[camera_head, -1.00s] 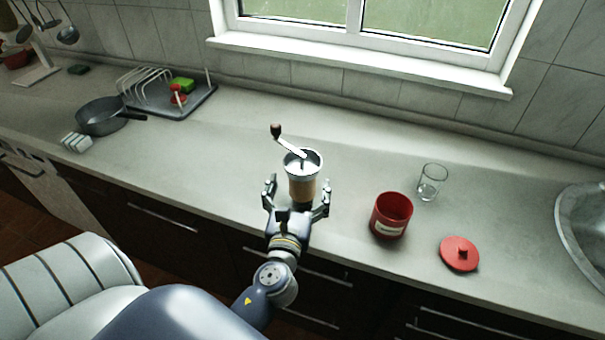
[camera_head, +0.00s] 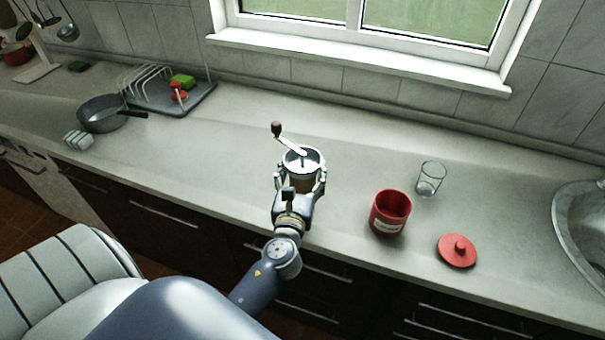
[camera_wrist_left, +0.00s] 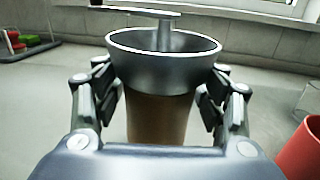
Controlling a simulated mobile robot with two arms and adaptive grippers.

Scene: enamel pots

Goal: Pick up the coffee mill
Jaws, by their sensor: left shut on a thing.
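The coffee mill (camera_head: 302,160) stands upright on the counter in the head view, with a metal bowl top, a brown body and a crank with a dark knob pointing up and left. My left gripper (camera_head: 300,184) is shut on its body from the front, a finger on each side. In the left wrist view the mill's metal bowl (camera_wrist_left: 165,62) and brown body (camera_wrist_left: 160,118) fill the middle, between the fingers of my left gripper (camera_wrist_left: 160,108). The lower part of the mill is hidden behind my gripper. My right gripper is not in view.
To the right are an open red canister (camera_head: 390,213), its red lid (camera_head: 457,250), a clear glass (camera_head: 430,179) and a sink (camera_head: 583,235). At the left are a dark pan (camera_head: 102,113) and a dish rack (camera_head: 160,92). The counter behind the mill is clear.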

